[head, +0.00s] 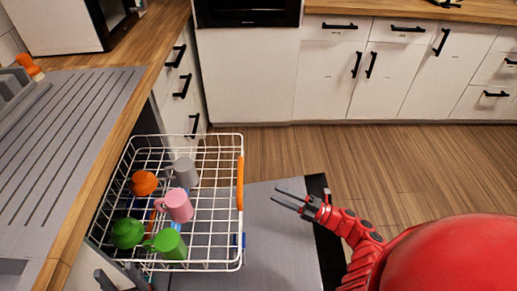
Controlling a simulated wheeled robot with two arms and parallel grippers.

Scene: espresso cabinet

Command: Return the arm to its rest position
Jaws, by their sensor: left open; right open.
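My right gripper (275,194) is open and empty. Its red arm comes in from the lower right. The gripper hangs over the grey open dishwasher door (285,245), to the right of the rack and apart from it. My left gripper is not in view.
A white wire rack (240,180) with an orange handle is pulled out at left. It holds an orange mug (143,183), a grey mug (185,172), a pink mug (179,206) and green mugs (170,244). A wooden counter (160,60) borders the left. The floor (420,165) is clear.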

